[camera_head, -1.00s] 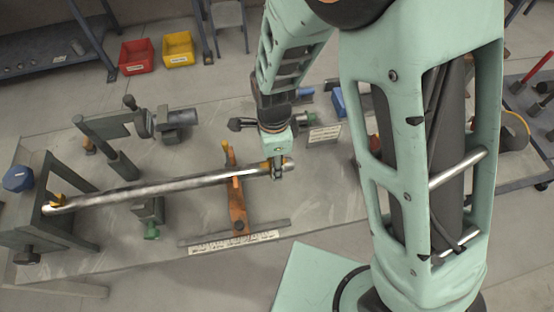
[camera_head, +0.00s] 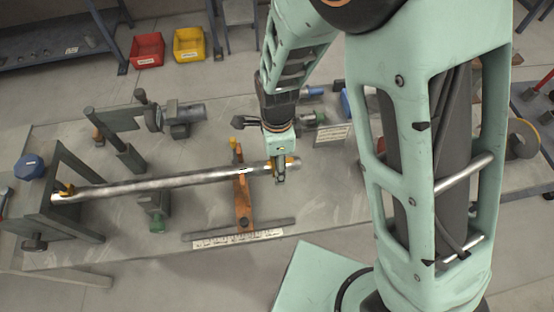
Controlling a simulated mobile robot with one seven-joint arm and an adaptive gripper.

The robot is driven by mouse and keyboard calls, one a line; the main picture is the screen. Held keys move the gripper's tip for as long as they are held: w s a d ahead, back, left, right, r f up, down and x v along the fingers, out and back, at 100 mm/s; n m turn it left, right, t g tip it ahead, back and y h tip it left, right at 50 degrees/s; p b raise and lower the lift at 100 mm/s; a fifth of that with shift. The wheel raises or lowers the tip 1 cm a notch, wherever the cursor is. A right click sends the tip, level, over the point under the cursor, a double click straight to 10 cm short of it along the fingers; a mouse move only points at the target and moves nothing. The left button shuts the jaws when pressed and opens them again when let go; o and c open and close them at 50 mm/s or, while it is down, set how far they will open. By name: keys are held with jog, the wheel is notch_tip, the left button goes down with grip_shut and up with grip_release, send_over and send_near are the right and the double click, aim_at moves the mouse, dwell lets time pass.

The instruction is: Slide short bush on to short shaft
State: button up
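A long silver shaft (camera_head: 150,185) lies across the bench, from a dark frame at the left to an orange support near its right end. My gripper (camera_head: 280,176) points down at the shaft's right end. A small brass-coloured piece (camera_head: 292,161), perhaps the bush, shows there beside the fingers. The fingers hide part of it, so I cannot tell whether it sits around the shaft or whether they are shut on it. I cannot tell which part is the short shaft.
The orange support (camera_head: 243,195) stands just left of my gripper. A dark frame (camera_head: 85,165) with a blue knob (camera_head: 28,167) holds the left end. A ruler-like strip (camera_head: 238,239) lies in front. Clamp-like tools stand behind the shaft. Red (camera_head: 148,50) and yellow (camera_head: 189,44) bins are on the floor.

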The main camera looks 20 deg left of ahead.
notch_tip(320, 180, up, 12)
dwell(0.5)
